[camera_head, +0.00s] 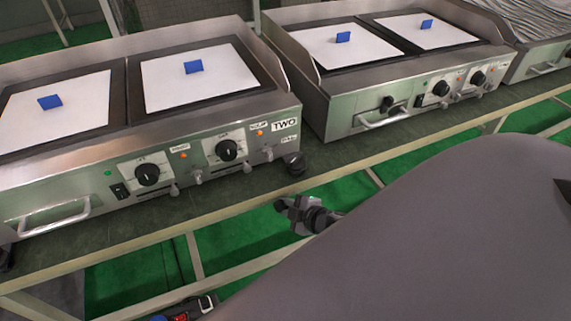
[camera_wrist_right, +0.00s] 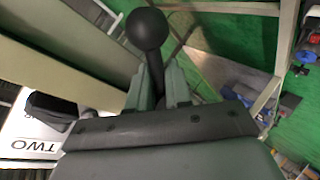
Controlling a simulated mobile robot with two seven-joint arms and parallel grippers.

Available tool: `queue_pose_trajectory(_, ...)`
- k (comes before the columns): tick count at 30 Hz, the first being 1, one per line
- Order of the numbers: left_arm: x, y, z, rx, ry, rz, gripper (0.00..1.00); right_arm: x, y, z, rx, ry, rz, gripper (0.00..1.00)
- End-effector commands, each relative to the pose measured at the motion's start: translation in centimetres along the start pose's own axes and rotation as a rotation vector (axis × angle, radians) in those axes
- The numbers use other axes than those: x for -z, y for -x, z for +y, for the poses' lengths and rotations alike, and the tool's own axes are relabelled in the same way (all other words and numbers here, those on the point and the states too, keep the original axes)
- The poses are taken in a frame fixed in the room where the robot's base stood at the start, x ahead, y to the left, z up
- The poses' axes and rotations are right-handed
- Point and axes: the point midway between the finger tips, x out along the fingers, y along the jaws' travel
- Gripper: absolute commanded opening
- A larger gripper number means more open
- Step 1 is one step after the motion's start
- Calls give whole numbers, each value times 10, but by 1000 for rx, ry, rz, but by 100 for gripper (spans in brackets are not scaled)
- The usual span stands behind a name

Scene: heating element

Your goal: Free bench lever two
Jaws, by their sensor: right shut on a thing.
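My right gripper (camera_head: 300,208) is just off the front edge of the bench, below the griddle marked TWO (camera_head: 150,140). In the right wrist view its two grey fingers (camera_wrist_right: 160,90) are shut on the shaft of a black lever with a round ball head (camera_wrist_right: 147,28). The ball sticks out beyond the fingertips. The lever's base is hidden. My left gripper is not in view.
A second griddle (camera_head: 400,75) stands to the right on the same dark bench top (camera_head: 220,195). Blue blocks (camera_head: 193,67) sit on white sheets on the griddles. My grey arm covers the lower right. Blue and dark items (camera_head: 185,307) are low at the bottom.

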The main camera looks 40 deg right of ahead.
Motion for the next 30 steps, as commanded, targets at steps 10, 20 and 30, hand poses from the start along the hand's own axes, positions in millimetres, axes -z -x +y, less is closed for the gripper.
queue_pose_trajectory(10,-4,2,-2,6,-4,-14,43,-2,1,1,1,49,-35,0)
queue_pose_trajectory(20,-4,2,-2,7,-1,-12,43,-2,1,0,1,48,-36,0)
queue_pose_trajectory(30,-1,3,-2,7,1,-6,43,-1,1,1,0,47,-33,35)
